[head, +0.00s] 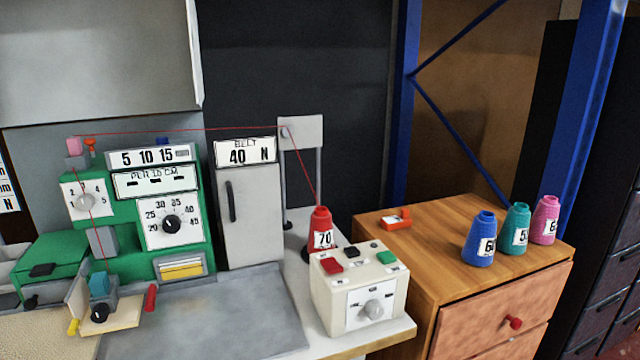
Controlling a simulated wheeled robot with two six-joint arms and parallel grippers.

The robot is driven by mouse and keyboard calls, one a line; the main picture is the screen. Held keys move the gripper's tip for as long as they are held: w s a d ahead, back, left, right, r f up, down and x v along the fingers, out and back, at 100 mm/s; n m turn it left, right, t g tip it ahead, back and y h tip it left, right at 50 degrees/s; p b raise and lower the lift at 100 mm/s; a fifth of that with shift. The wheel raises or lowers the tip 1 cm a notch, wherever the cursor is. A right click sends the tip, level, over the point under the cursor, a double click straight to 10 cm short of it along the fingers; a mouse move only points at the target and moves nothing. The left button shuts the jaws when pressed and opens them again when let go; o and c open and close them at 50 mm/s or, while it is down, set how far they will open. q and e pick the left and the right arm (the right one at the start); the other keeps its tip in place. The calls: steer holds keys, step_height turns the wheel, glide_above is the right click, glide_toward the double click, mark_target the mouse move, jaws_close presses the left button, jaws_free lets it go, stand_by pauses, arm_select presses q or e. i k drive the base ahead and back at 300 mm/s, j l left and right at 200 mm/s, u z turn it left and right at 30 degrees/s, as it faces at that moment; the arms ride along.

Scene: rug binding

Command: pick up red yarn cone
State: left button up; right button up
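The red yarn cone (321,229) stands upright behind the white control box, which hides its lower part. It has a white label reading 70. A red thread runs from the cone up to a grey plate on a stand (302,132), then left across to the green machine (150,215). Neither of my grippers shows in the head view.
A white control box (335,290) with buttons and a knob stands directly in front of the cone. A wooden cabinet (440,255) at the right carries blue (480,240), teal (515,228) and pink (545,220) cones and a small orange-red object (396,220). Its front top is clear.

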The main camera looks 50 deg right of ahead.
mark_target(321, 237)
steer(key=k+l+z, duration=0.1)
steer(key=z, duration=0.35)
steer(key=l+z, duration=0.15)
steer(key=z, duration=0.25)
steer(key=k+l+z, duration=0.2)
steer(key=l, duration=0.65)
steer(key=k+l+z, duration=0.1)
steer(key=l+z, duration=0.15)
steer(key=l, duration=0.55)
steer(key=l+z, duration=0.2)
steer(key=l, duration=0.7)
steer(key=k, duration=0.05)
